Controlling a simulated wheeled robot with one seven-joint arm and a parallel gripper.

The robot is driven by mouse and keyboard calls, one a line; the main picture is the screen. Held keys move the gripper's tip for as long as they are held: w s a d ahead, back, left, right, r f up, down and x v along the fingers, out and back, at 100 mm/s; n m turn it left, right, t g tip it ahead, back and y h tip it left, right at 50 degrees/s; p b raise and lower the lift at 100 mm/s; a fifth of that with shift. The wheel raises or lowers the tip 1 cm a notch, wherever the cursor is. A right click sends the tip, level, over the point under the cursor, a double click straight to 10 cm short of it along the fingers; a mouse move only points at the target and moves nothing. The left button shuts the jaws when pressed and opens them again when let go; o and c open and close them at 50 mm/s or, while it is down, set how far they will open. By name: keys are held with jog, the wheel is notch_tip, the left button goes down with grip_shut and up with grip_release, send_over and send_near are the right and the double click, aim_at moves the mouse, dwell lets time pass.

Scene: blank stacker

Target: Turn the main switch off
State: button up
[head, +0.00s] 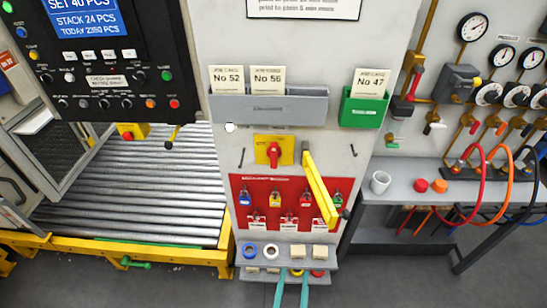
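The main switch appears to be the red rotary handle (274,154) on a yellow plate (260,141) on the grey panel, left of centre. Its handle looks roughly upright; the markings on the plate are too small to read.
A yellow bar (319,190) slants close right of the switch. Below hangs a red board (240,185) with several padlocks and tags. Above are a grey card holder (290,107) and a green one (362,113).

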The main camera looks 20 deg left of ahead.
jog(key=w+a+r+y, duration=0.1)
jog(key=w+a+r, duration=0.55)
jog(key=w, duration=0.35)
jog(key=n+t+y, duration=0.1)
send_near(274, 154)
jog(key=x, duration=0.9)
grip_shut()
